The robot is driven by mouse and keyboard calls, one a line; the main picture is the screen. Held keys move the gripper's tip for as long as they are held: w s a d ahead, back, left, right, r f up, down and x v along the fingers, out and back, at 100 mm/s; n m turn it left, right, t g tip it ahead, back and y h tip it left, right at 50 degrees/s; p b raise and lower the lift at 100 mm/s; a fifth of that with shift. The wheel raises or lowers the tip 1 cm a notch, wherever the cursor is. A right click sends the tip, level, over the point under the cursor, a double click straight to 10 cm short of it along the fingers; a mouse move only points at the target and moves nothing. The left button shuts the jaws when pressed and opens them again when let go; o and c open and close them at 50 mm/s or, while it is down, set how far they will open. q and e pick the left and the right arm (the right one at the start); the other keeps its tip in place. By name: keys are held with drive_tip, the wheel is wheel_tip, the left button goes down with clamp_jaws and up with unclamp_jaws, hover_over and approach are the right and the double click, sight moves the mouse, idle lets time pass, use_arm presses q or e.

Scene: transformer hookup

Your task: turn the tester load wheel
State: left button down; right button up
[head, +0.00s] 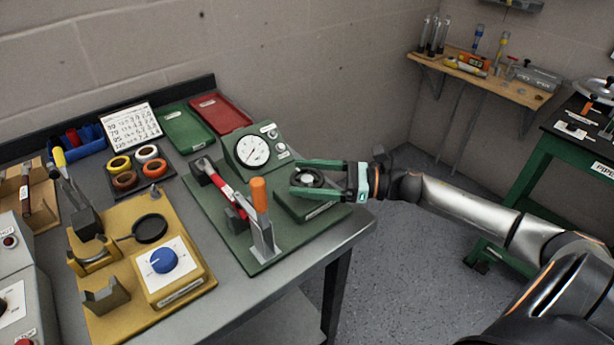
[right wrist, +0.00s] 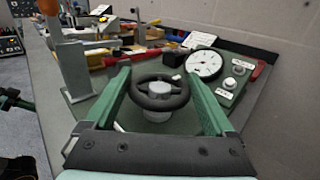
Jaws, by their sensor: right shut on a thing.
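The tester load wheel (right wrist: 160,92) is a small black handwheel with a grey hub, lying between the green fingers of my right gripper in the right wrist view. In the head view the load wheel (head: 309,179) sits on a dark green block at the right end of the tester's green base (head: 262,264). My right gripper (head: 308,179) reaches in from the right, with one finger on each side of the wheel, shut on it. The tester's dial gauge (head: 253,152) has a white face and stands behind the wheel. My left gripper is not in view.
A yellow fixture with a blue knob (head: 163,261) is further left. Green (head: 186,131) and red (head: 220,113) trays lie behind. Open floor lies right of the bench.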

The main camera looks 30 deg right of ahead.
drive_tip(key=m+t+h+p, duration=0.1)
drive_tip(key=h, duration=0.1)
drive_tip(key=m+t+h+p, duration=0.1)
drive_tip(key=m+t+p, duration=0.1)
drive_tip(key=shift+a+r+h, duration=0.1)
drive_tip(key=shift+r+h, duration=0.1)
drive_tip(key=shift+h, duration=0.2)
drive_tip(key=m+t+h+p, duration=0.1)
drive_tip(key=m+t+h, duration=0.1)
drive_tip(key=m+h, duration=0.1)
drive_tip(key=shift+h+p, duration=0.3)
drive_tip(key=shift+p, duration=0.05)
drive_tip(key=m+t+h, duration=0.1)
drive_tip(key=m+h, duration=0.1)
drive_tip(key=h, duration=0.2)
drive_tip(key=shift+f+m+p, duration=0.1)
drive_tip(key=shift+m+p, duration=0.2)
drive_tip(key=shift+p, duration=0.1)
drive_tip(key=m+h, duration=0.2)
drive_tip(key=h, duration=0.2)
drive_tip(key=shift+m, duration=0.4)
drive_tip(key=shift+f+m+g+h, duration=0.1)
drive_tip(key=shift+m+g+h, duration=0.35)
drive_tip(key=shift+m+h, duration=0.85)
drive_tip(key=shift+m+g+h, duration=0.45)
drive_tip(key=shift+m+h, duration=0.15)
drive_tip(key=shift+h, duration=1.6)
drive_tip(key=o, duration=1.1)
